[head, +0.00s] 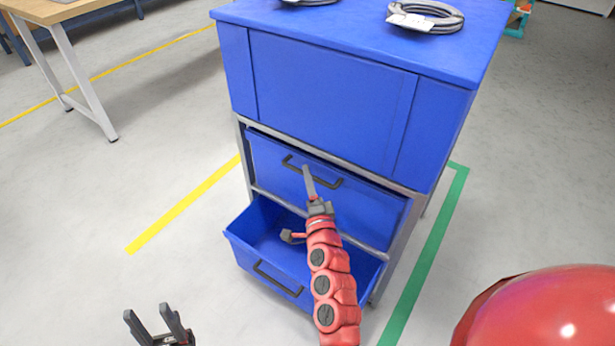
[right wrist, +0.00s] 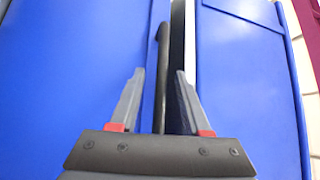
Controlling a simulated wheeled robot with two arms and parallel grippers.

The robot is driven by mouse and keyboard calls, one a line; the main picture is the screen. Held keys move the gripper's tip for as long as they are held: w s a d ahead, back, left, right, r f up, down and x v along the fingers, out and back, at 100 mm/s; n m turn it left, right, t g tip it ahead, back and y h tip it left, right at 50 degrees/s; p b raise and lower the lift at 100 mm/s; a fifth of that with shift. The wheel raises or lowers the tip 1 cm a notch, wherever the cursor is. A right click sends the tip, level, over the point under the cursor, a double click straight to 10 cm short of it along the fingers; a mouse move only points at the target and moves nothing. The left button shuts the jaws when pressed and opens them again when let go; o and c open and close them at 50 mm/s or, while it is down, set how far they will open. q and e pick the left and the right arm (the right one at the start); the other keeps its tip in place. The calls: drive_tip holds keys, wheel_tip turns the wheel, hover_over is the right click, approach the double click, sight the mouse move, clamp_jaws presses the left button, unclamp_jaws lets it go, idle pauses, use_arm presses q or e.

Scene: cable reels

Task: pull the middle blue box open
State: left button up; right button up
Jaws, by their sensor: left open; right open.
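The middle blue box (head: 268,162) sits in a grey metal frame, under a large blue top section and above an open lower blue box. It looks shut or nearly so. Its black handle (head: 290,164) is on the front face. My right gripper (head: 307,178) is at this handle. In the right wrist view the open fingers of my right gripper (right wrist: 160,78) stand on either side of the black handle (right wrist: 162,60), with gaps visible. My left gripper (head: 155,318) is open and empty at the bottom left, away from the cabinet.
The lower blue box (head: 244,262) is pulled out, below my right arm. Cable coils (head: 427,15) lie on the blue cabinet top (head: 350,32). A wooden table (head: 45,10) stands at upper left. Floor to the left of the cabinet is clear, with a yellow line (head: 185,205).

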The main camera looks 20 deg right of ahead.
drive_tip(key=shift+w+d+r, duration=0.1)
drive_tip(key=shift+w+r, duration=0.1)
drive_tip(key=shift+w, duration=0.45)
clamp_jaws()
idle(1.0)
